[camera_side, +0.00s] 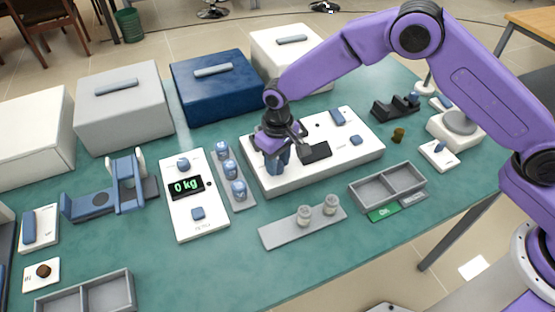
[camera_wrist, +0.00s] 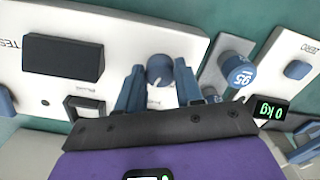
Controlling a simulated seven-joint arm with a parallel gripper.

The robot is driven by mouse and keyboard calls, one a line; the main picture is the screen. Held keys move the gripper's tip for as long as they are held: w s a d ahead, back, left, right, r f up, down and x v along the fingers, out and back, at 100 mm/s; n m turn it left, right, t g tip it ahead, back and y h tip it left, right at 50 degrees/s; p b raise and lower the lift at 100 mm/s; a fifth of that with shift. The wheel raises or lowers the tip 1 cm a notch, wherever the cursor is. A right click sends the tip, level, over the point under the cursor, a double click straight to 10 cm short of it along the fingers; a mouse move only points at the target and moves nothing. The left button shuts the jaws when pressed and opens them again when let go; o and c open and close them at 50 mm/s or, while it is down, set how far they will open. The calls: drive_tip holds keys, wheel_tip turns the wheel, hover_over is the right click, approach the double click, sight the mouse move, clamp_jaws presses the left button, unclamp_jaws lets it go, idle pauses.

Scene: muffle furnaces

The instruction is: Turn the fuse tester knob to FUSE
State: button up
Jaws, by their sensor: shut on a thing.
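The fuse tester (camera_side: 352,152) is a wide white box with a dark screen, standing mid-table in the side view. It also shows in the wrist view (camera_wrist: 130,40), with its dark screen (camera_wrist: 63,57) at the left. My gripper (camera_side: 277,167) points down over the left end of the tester. In the wrist view, my gripper's blue fingers (camera_wrist: 159,72) stand on either side of the round blue knob (camera_wrist: 159,66) and are shut on it. The knob is hidden by the fingers in the side view. Its pointer direction and the printed labels around it are too small to read.
Left of the tester stand a grey strip with several blue weights (camera_side: 238,189) and a scale (camera_side: 197,215) reading 0 kg. Furnaces (camera_side: 215,85) line the back.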

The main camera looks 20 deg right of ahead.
drive_tip(key=n, duration=0.5)
drive_tip(key=shift+n, duration=0.3)
drive_tip(key=n, duration=0.5)
drive_tip(key=shift+n, duration=0.4)
drive_tip(key=o, duration=1)
drive_tip(key=shift+o, duration=0.2)
drive_tip(key=shift+r, duration=0.1)
wheel_tip(320, 180, up, 17)
drive_tip(key=shift+r, duration=0.2)
